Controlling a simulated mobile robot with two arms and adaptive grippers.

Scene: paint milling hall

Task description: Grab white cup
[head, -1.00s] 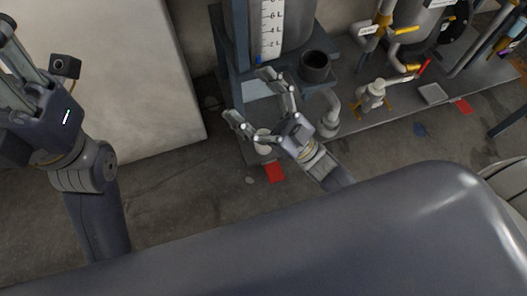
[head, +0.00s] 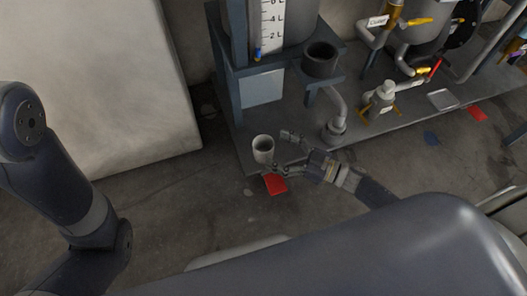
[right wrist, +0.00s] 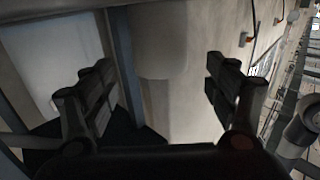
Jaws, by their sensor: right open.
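The white cup (head: 263,149) stands upright at the near left corner of the grey base plate, close to a red floor patch. My right gripper (head: 279,152) is just to the right of the cup in the head view, open, with its fingers pointing left towards it. One finger is near the cup's right side, the other near its bottom; I cannot tell whether either touches. In the right wrist view the open fingers (right wrist: 160,95) frame a pale rounded shape, and I cannot tell if it is the cup. Only links of my left arm show; its gripper is out of view.
A blue frame (head: 235,100) with a scaled tank (head: 290,28) rises behind the cup. A dark round pot (head: 320,60) and a pipe (head: 337,115) stand to the right. A pale block (head: 85,90) is at left. Floor left of the cup is clear.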

